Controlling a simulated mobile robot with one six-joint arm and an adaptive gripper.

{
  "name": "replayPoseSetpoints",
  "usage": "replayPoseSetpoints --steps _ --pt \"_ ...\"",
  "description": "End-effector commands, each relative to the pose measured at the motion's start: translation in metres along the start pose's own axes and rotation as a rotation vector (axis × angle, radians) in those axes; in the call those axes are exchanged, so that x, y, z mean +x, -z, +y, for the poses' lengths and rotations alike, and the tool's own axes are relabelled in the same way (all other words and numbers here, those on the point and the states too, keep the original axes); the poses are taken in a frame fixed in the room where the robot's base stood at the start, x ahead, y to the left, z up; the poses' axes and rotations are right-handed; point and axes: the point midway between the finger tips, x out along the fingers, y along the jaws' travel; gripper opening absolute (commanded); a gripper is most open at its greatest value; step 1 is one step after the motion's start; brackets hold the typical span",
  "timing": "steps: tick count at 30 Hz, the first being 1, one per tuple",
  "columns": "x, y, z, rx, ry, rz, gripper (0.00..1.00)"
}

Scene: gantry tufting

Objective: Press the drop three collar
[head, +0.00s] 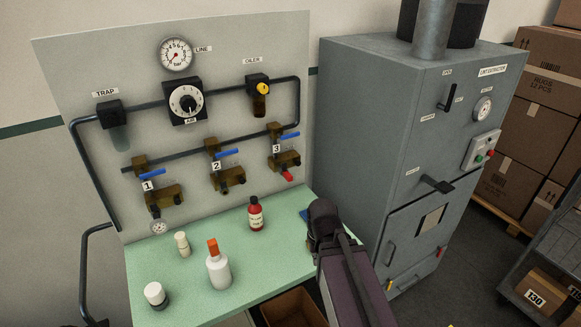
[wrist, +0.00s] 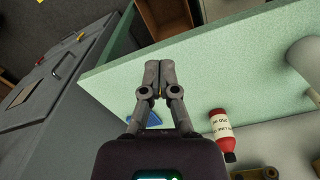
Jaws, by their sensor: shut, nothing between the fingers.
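Drop three is a brass fitting (head: 284,158) marked 3 at the right of the panel, with a blue lever (head: 290,135) above it. A red collar (head: 287,175) shows at its lower end, with nothing attached that I can see. My gripper (wrist: 157,80) is shut and empty over the green bench top in the wrist view. In the head view my arm stands at the bench's right end, below and to the right of drop three, apart from it. My fingertips cannot be made out clearly there.
Drops one (head: 160,195) and two (head: 226,174) are to the left. A red bottle (head: 256,214), a white orange-capped bottle (head: 217,268) and smaller containers stand on the green bench (head: 190,300). A blue item (wrist: 150,119) lies by my gripper. A grey cabinet (head: 360,130) stands at right.

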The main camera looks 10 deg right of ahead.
Motion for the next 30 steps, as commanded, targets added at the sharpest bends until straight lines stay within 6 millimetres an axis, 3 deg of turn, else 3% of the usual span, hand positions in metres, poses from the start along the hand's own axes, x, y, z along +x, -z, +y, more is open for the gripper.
replayPoseSetpoints --steps 11,17,23,30 --pt "0.001 0.001 -0.001 0.001 0.004 0.003 0.00" --pt "0.007 0.013 -0.009 0.004 0.067 0.047 0.00" --pt "0.017 0.044 -0.030 0.039 0.237 0.166 0.00" --pt "0.012 0.100 -0.057 0.156 0.536 0.385 0.00"
